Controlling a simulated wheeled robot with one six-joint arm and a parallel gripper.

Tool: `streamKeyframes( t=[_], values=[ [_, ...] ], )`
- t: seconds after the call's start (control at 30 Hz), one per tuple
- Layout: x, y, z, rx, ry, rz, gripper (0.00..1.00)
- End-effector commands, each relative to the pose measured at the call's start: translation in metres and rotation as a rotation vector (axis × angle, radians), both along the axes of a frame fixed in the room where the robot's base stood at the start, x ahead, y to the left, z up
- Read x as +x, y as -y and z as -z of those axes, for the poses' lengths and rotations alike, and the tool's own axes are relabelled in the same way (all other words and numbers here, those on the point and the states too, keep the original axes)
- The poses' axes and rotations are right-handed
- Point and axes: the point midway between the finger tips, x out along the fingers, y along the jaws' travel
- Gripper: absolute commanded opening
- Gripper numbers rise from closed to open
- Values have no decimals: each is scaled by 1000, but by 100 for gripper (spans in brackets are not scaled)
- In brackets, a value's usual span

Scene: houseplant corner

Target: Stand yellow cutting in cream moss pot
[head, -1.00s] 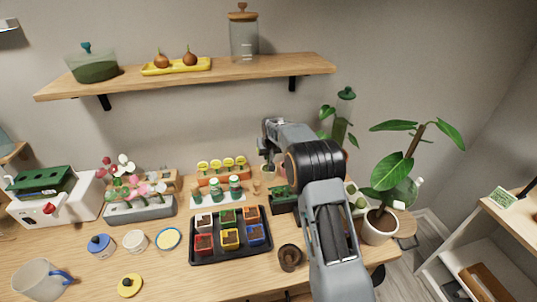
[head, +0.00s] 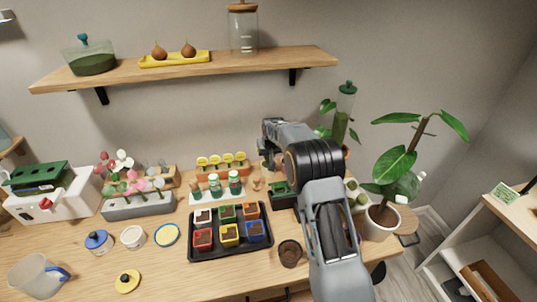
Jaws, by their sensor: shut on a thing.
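My gripper (head: 268,157) is at the end of my arm, near the back of the bench, behind the black tray. It is small and partly hidden by my own arm. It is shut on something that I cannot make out. I cannot pick out a separate yellow cutting; yellow round heads (head: 220,160) stand in a row in an orange holder at the back. A whitish pot (head: 202,216) sits at the back left of the tray and may be the cream pot. I cannot tell whether it holds moss.
The black tray (head: 232,254) holds several coloured pots. A brown pot (head: 290,254) is right of the tray. A large plant (head: 382,218) stands right. A shelf (head: 190,70) hangs above.

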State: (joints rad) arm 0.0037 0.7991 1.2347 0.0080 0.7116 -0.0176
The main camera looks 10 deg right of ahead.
Motion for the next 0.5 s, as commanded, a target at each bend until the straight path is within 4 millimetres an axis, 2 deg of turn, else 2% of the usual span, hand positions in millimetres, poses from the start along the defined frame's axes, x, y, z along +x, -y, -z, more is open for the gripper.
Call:
streamKeyframes(
  t=[0.37, 0.4, 0.5],
  values=[
    [0, 0, 0, 0, 0, 0, 0],
    [0, 0, 0, 0, 0, 0, 19],
    [0, 0, 0, 0, 0, 0, 29]
  ],
)
